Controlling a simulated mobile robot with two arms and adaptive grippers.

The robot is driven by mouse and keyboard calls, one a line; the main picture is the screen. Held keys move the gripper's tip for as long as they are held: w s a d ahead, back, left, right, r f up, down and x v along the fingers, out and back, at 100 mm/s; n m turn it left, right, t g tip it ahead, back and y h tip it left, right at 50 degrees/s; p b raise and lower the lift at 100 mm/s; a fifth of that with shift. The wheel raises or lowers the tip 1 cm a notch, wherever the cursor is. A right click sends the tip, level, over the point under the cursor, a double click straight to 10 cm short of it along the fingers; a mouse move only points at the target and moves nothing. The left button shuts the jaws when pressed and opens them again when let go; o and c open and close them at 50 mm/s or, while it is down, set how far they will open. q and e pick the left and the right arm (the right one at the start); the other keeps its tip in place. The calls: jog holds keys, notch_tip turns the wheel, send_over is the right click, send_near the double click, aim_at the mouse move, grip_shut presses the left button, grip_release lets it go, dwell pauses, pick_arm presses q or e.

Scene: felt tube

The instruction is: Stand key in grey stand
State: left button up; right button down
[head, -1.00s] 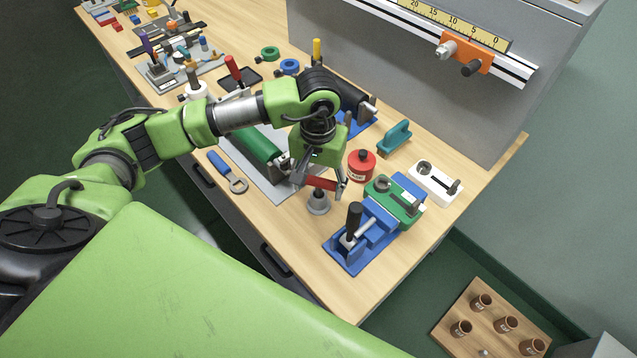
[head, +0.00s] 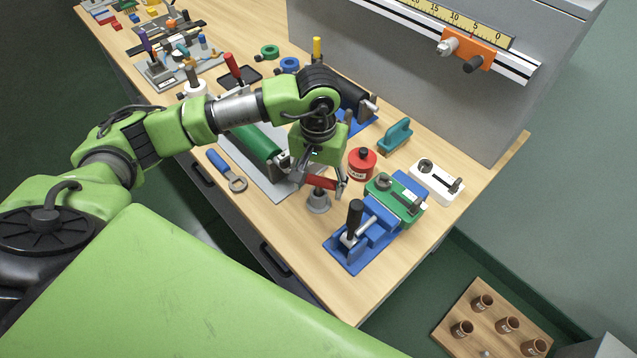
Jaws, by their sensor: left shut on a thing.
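My left gripper (head: 322,180) is over the front part of the bench, pointing down, and is shut on the key (head: 321,181). The key shows as a red bar lying across between the fingers. The grey stand (head: 318,204), a small cone-shaped piece, is on the bench directly below the red bar. The lower part of the key is hard to make out, so I cannot tell whether it is inside the stand or just above it. My right gripper is not in view.
A red can (head: 362,164) stands close to the right of the gripper. A blue vise (head: 365,232) with a green block (head: 395,199) is at the front right. A green roller (head: 255,146) on a grey plate lies to the left, with a blue-handled wrench (head: 226,170) beside it.

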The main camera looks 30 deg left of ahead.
pick_arm(q)
jog(key=o, duration=1.3)
notch_tip(320, 180, up, 12)
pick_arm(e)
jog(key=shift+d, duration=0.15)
pick_arm(q)
jog(key=shift+s+f, duration=0.1)
jog(key=shift+s, duration=0.05)
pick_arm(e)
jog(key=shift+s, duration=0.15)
